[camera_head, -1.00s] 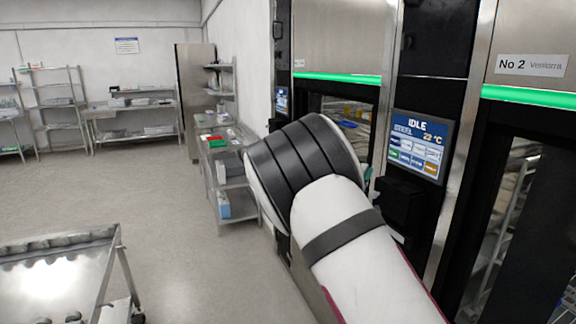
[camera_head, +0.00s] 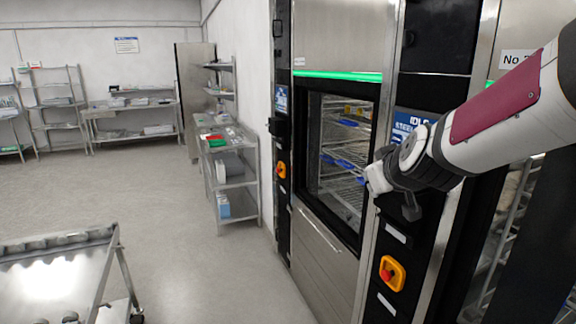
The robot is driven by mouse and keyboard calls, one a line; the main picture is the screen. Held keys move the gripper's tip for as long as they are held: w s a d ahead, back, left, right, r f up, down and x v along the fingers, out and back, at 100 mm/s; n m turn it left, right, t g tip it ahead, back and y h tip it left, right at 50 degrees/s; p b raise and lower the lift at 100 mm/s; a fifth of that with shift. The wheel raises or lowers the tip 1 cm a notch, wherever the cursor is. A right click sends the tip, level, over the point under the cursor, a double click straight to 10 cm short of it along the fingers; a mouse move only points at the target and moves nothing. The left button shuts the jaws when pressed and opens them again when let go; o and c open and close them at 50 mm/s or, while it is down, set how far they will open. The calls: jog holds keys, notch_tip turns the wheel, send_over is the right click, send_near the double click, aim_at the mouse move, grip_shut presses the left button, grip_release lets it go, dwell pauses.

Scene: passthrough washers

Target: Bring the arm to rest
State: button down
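My arm, white with a dark red panel, reaches in from the right edge of the head view. Its end, with my gripper (camera_head: 382,178), is in front of the dark panel between the two washers. The white and black parts there are small and overlap, so I cannot tell whether the fingers are open or shut. Nothing held can be made out. The arm hides most of the blue IDLE screen (camera_head: 407,122) and part of the No 2 sign (camera_head: 514,58).
The left washer (camera_head: 320,240) has a glass door with racks and blue items behind it. A red button on a yellow plate (camera_head: 391,273) sits below my gripper. A steel trolley (camera_head: 60,245) stands front left, shelves (camera_head: 235,185) beside the washer. The middle floor is clear.

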jog(key=s+f+m+g, duration=0.1)
jog(key=s+m+g, duration=0.1)
jog(key=s, duration=1.3)
jog(key=s+f+m+g, duration=0.1)
jog(key=s+g, duration=0.3)
jog(key=s, duration=1.1)
jog(key=shift+d+f+m+b, duration=0.3)
jog(key=shift+d+f+m, duration=0.1)
jog(key=shift+f, duration=0.3)
